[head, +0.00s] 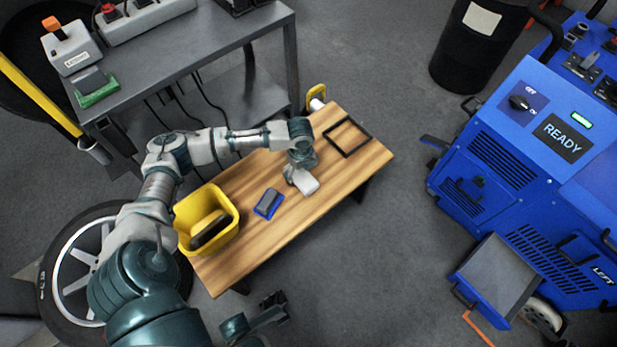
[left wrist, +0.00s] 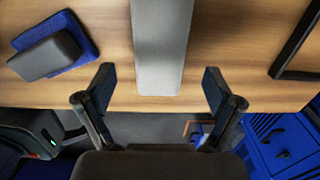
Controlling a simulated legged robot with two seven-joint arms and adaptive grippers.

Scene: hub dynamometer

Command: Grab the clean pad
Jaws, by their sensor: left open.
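A light grey, block-shaped pad (head: 305,182), which looks clean, lies on the wooden bench (head: 330,190). It also shows in the left wrist view (left wrist: 160,45), long and plain, at the top centre. My left gripper (left wrist: 160,92) is open, with its two dark fingers apart on either side of the pad's near end.
A blue-based dark block (head: 268,203) lies left of the pad. A yellow bin (head: 233,212) holds a dark brown piece. A black square frame (head: 347,137) lies at the bench's far end. A blue machine (head: 500,150) reading READY stands at right.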

